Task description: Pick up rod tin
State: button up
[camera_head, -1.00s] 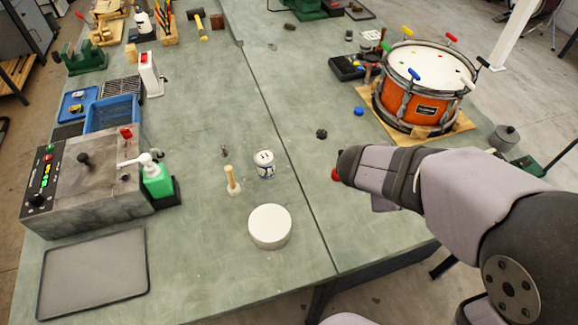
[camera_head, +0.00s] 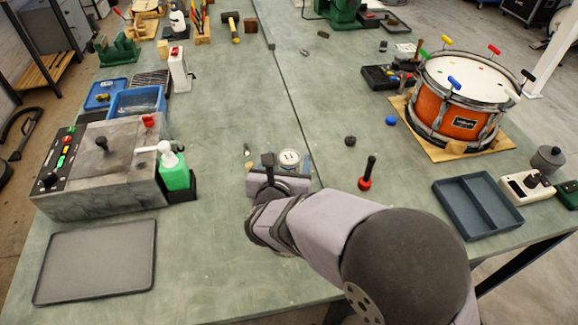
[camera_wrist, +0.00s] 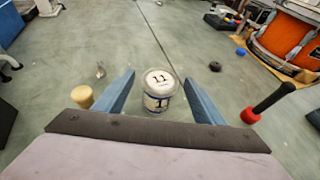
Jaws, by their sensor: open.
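The rod tin (camera_head: 289,158) is a small upright white tin with dark marks on its lid, standing on the green bench. In the wrist view the tin (camera_wrist: 159,84) stands between the two blue fingers of my gripper (camera_wrist: 158,92), with a gap on each side. My gripper is open and holds nothing. In the head view my gripper (camera_head: 287,169) is low at the near side of the tin, and hides its lower part.
A pale wooden knob (camera_wrist: 82,96) stands close outside the left finger. A drum (camera_head: 463,98) and divided tray (camera_head: 478,205) are farther right, a green bottle (camera_head: 173,169) left.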

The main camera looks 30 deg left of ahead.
aim_at(291, 151)
jog(key=shift+p+x, duration=0.9)
jog(key=shift+x, duration=2.4)
jog(key=shift+f, duration=0.1)
jog(key=shift+c, duration=0.4)
jog(key=c, duration=1)
